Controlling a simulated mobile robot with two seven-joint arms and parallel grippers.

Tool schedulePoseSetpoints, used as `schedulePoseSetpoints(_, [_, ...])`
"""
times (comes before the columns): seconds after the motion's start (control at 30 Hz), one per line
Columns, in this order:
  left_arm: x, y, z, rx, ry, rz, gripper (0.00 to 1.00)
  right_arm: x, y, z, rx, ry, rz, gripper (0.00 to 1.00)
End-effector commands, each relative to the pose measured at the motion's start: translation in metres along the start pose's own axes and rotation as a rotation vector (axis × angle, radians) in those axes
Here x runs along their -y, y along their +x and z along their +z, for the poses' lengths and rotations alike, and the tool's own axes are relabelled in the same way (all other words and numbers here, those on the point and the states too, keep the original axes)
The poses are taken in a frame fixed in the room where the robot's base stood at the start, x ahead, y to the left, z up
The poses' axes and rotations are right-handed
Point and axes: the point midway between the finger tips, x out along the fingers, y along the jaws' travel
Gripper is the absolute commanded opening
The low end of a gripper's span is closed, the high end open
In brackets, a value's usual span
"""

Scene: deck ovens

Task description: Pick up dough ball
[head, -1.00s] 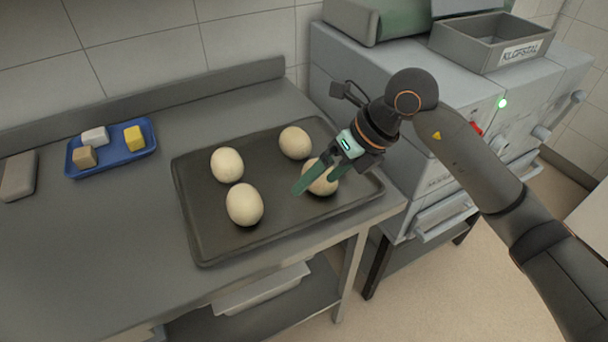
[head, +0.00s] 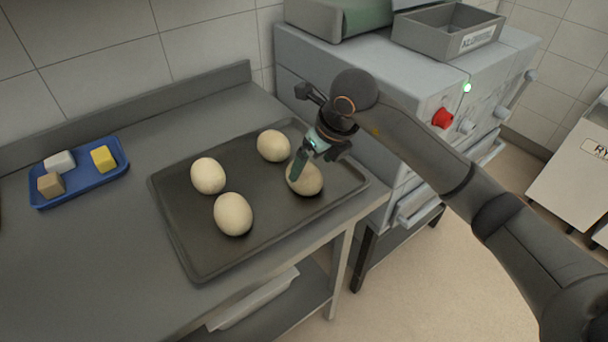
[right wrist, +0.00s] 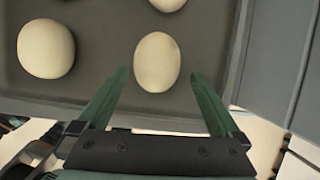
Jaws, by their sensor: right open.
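Several pale dough balls lie on a dark baking tray (head: 200,262). The ball at the tray's right (head: 306,180) is partly covered by my right gripper (head: 304,166) in the head view. The others are at the back (head: 273,146), the left (head: 208,176) and the front (head: 233,214). In the right wrist view, my right gripper (right wrist: 161,76) is open, its green fingers on either side of a dough ball (right wrist: 157,60) that shows beyond and between the tips. My left gripper is not in view.
A blue tray (head: 88,184) with small blocks lies at the left of the grey worktop (head: 110,270). Grey ovens (head: 400,95) with a labelled bin (head: 450,32) on top stand close at the right. The worktop's front left is clear.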

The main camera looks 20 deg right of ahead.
Motion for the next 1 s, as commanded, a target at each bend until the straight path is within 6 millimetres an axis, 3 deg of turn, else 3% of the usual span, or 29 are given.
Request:
schedulePoseSetpoints(0.4, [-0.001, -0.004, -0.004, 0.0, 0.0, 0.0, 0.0, -0.005, 0.05, 0.005, -0.002, 0.0, 0.002, 1.0])
schedulePoseSetpoints(0.67, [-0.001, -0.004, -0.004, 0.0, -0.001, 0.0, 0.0, -0.004, 0.053, 0.005, 0.001, -0.002, 0.001, 1.0])
schedulePoseSetpoints(1.0, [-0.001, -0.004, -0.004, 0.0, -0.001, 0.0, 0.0, -0.004, 0.053, 0.005, 0.001, -0.001, 0.001, 0.64])
